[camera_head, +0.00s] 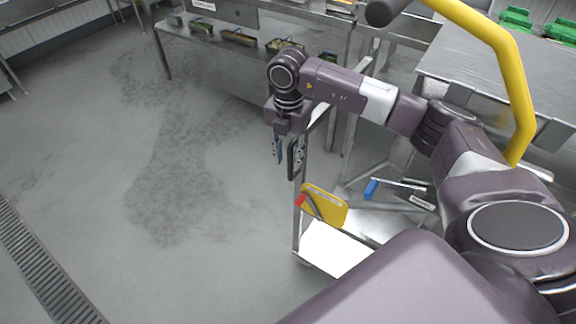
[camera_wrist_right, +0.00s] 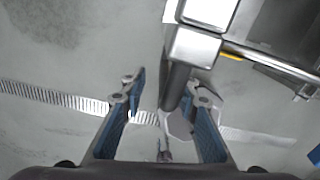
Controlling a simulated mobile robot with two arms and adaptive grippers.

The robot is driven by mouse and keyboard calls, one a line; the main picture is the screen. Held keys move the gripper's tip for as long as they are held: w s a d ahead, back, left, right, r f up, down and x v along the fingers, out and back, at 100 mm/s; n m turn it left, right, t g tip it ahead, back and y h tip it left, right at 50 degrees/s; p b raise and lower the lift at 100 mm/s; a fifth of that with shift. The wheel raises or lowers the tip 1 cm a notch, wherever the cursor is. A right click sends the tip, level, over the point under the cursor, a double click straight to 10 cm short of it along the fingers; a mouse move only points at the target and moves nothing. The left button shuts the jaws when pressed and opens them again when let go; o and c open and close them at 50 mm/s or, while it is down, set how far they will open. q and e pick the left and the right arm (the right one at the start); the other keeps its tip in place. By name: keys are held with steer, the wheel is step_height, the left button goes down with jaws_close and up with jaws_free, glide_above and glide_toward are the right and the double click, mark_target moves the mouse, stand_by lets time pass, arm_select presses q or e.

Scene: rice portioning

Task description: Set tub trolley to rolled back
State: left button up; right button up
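The metal trolley (camera_head: 298,228) stands below my right arm, with its near parts hidden by my body. Its black handle (camera_head: 292,160) is at the upper left of the frame. My right gripper (camera_head: 286,156) points down at the handle. In the right wrist view my right gripper (camera_wrist_right: 168,103) is open, and the dark handle bar (camera_wrist_right: 176,85) runs between its fingers, nearer the right finger. I cannot tell whether they touch. My left gripper is not in view.
A yellow board (camera_head: 327,207) and a blue-handled tool (camera_head: 372,189) are on the trolley. A steel table with several small trays (camera_head: 238,37) stands behind. A yellow curved bar (camera_head: 512,85) crosses the right side. The floor at left is clear, with a drain grate (camera_head: 40,265).

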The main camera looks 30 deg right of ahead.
step_height(320, 180, up, 8)
steer(key=shift+f, duration=0.2)
steer(key=shift+a+f, duration=0.1)
stand_by(0.5)
